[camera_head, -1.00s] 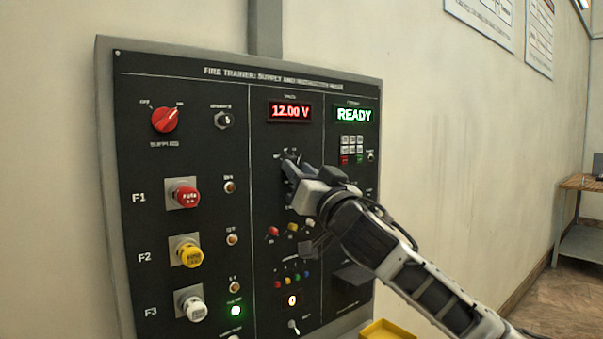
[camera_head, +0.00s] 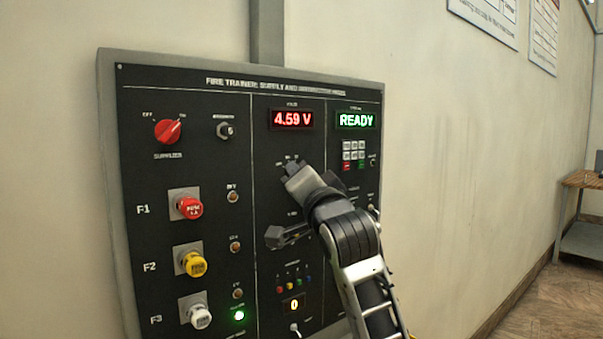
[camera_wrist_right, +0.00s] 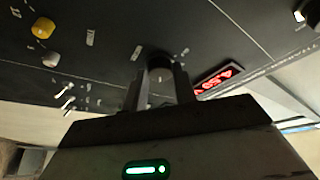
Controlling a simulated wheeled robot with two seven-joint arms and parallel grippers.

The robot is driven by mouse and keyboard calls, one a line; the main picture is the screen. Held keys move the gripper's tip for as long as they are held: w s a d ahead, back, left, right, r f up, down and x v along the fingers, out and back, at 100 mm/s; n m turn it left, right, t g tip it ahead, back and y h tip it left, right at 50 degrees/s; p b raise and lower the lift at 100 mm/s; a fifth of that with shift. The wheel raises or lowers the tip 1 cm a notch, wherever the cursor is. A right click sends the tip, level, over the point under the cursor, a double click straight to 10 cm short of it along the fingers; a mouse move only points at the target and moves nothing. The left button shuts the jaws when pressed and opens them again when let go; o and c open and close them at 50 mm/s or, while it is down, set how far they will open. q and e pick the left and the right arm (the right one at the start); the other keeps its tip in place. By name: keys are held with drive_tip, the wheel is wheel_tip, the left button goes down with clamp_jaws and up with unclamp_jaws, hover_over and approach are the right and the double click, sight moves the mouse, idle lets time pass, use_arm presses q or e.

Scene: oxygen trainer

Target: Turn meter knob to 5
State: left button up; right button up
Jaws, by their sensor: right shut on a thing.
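The meter knob (camera_wrist_right: 159,61) is dark and round, on the black panel below the red voltage display (camera_head: 293,119), which reads 4.59 V. My right gripper (camera_wrist_right: 160,82) is shut on the knob, with a finger on each side of it. In the head view my right gripper (camera_head: 292,173) covers most of the knob, so its pointer and most of its scale are hidden. My left gripper is not in view.
A green READY display (camera_head: 356,121) and keypad (camera_head: 354,149) are right of the knob. A red supply knob (camera_head: 169,131) and red, yellow and white push buttons, including the yellow one (camera_head: 193,264), are on the left.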

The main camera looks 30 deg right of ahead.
drive_tip(key=shift+m, duration=0.3)
drive_tip(key=o, duration=1)
drive_tip(key=shift+c, duration=0.2)
